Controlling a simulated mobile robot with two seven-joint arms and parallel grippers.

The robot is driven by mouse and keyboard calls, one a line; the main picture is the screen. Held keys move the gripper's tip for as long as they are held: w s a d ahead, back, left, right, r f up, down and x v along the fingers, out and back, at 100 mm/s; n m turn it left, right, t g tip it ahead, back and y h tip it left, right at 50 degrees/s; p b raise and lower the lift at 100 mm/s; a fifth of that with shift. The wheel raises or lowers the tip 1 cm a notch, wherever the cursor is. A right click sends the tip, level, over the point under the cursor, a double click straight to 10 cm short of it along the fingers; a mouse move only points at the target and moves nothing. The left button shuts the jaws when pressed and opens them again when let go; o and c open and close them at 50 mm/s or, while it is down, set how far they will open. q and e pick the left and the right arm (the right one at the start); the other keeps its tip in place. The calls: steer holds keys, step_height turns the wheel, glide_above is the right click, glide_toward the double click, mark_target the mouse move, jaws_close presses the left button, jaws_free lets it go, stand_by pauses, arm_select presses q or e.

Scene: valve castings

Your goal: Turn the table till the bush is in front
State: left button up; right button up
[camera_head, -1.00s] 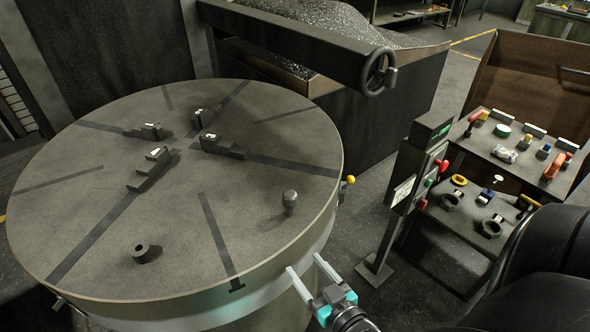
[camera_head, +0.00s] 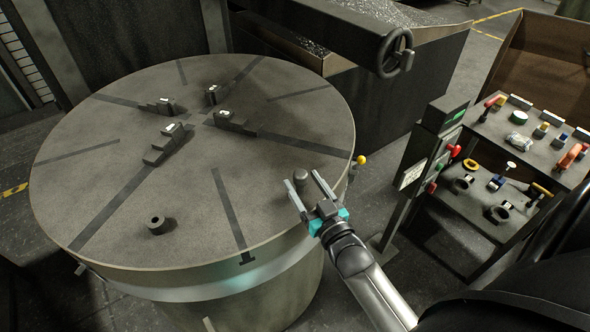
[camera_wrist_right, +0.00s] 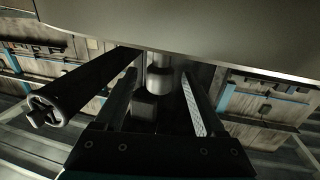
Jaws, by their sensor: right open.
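The round grey table (camera_head: 110,130) fills the left and middle of the head view. The bush (camera_head: 157,225), a short dark hollow ring, stands on its top near the lower left rim. An upright grey knob (camera_head: 301,176) stands near the table's right rim. My right gripper (camera_head: 302,184) is open at that rim, its two fingers appearing to stand either side of the knob. In the right wrist view a pale rounded post (camera_wrist_right: 159,80) shows between the open fingers; contact cannot be told. My left gripper is not in view.
Several stepped jaws (camera_head: 168,143) sit around the table's centre. A control post (camera_head: 430,150) stands close right of the table, by a yellow-tipped lever (camera_head: 361,159). A beam with a handwheel (camera_head: 395,53) overhangs behind. A parts rack (camera_head: 480,195) stands at the right.

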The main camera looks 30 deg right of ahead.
steer(key=shift+w+d, duration=0.15)
steer(key=shift+w, duration=1.15)
steer(key=shift+w+d, duration=0.1)
steer(key=shift+w, duration=1.15)
jaws_close()
